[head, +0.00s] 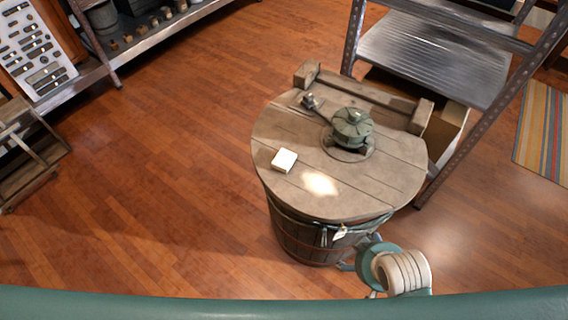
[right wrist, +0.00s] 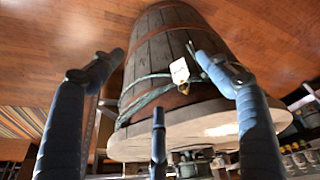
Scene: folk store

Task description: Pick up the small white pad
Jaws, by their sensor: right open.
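The small white pad (head: 284,160) lies flat on the left part of the round wooden barrel top (head: 290,195). It is not made out in the right wrist view. My right gripper (right wrist: 160,80) is open and empty, its blue fingers spread wide beside the barrel's staved side. In the head view my right arm is at the lower right of the barrel, below its top and apart from the pad. My left gripper is not in view.
A green metal device (head: 352,128) stands on the barrel top behind the pad. A white tag (head: 340,232) hangs on the barrel's side near my right gripper, also in the wrist view (right wrist: 180,70). A metal shelf (head: 435,55) stands behind.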

